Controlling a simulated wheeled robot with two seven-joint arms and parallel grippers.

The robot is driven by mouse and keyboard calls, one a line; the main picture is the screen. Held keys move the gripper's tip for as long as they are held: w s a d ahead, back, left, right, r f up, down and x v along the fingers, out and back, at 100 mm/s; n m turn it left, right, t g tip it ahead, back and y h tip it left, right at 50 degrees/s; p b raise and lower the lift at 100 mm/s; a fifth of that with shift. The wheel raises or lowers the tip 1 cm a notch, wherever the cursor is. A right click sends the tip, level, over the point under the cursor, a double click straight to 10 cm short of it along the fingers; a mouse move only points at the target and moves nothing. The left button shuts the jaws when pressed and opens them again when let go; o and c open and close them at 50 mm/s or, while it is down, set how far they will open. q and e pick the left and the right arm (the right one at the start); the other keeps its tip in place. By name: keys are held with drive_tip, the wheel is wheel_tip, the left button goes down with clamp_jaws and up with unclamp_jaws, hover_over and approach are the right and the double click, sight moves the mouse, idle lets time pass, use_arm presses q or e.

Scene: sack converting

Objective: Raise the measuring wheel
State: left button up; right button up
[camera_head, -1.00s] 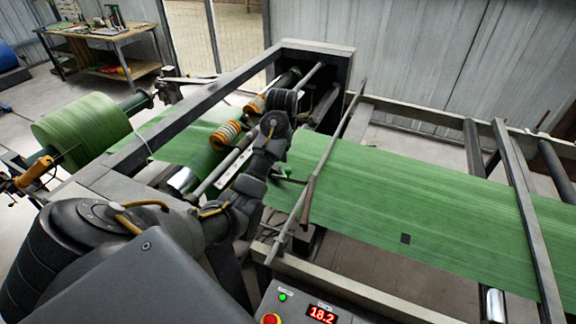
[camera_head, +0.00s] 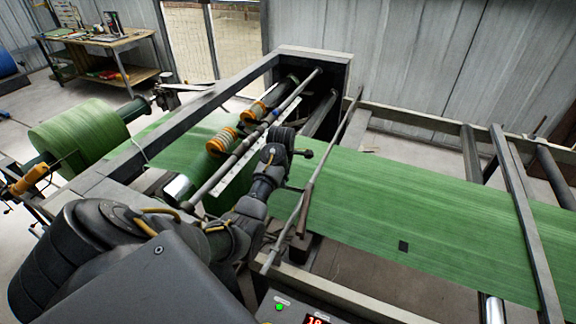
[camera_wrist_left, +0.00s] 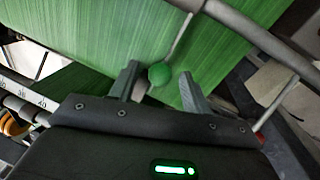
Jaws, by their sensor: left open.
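The green fabric web (camera_head: 400,195) runs flat across the machine, and it fills the upper part of the left wrist view (camera_wrist_left: 90,35). A green ball knob (camera_wrist_left: 160,74) on a thin metal rod (camera_wrist_left: 182,35) shows in the left wrist view. My left gripper (camera_wrist_left: 161,88) is open, with the knob between its fingertips; I cannot tell whether either finger touches it. In the head view my left arm reaches over the web, and its wrist hides most of the knob area. I cannot make out the measuring wheel clearly. My right gripper is not in view.
A long metal bar (camera_head: 335,150) crosses above the web close to my left wrist. A green roll (camera_head: 78,135) stands at left, a workbench (camera_head: 100,42) behind. A control panel (camera_head: 290,308) is at the bottom.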

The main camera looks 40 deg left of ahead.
use_arm(q)
clamp_jaws()
idle(0.3)
